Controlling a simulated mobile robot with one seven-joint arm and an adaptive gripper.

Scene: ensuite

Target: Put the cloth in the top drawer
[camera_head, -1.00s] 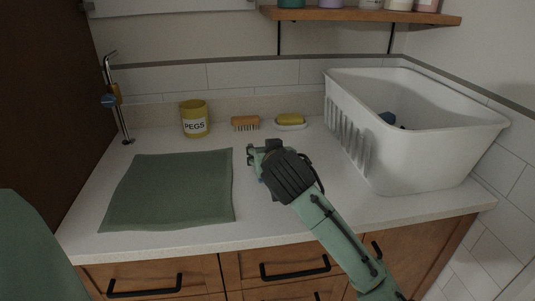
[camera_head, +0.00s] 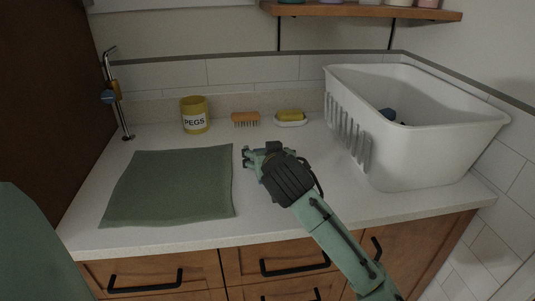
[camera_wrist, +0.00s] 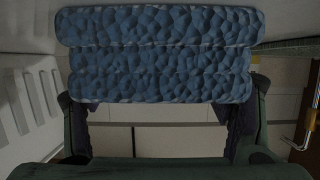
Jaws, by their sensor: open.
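The cloth (camera_head: 172,188) is a dark green sheet lying flat on the left of the counter. My gripper (camera_head: 249,160) is open and empty above the counter, just right of the cloth and apart from it. In the wrist view its dark fingers (camera_wrist: 157,125) stand wide apart. The middle drawer front (camera_head: 248,263) with a black handle (camera_head: 295,268) is under the counter and looks shut. Another drawer front (camera_head: 200,267) is to its left, also shut. Which one is the top drawer is not clear.
A white basket (camera_head: 430,155) stands on the right. A yellow peg pot (camera_head: 194,115), a brush (camera_head: 245,119) and a soap dish (camera_head: 291,122) stand along the back.

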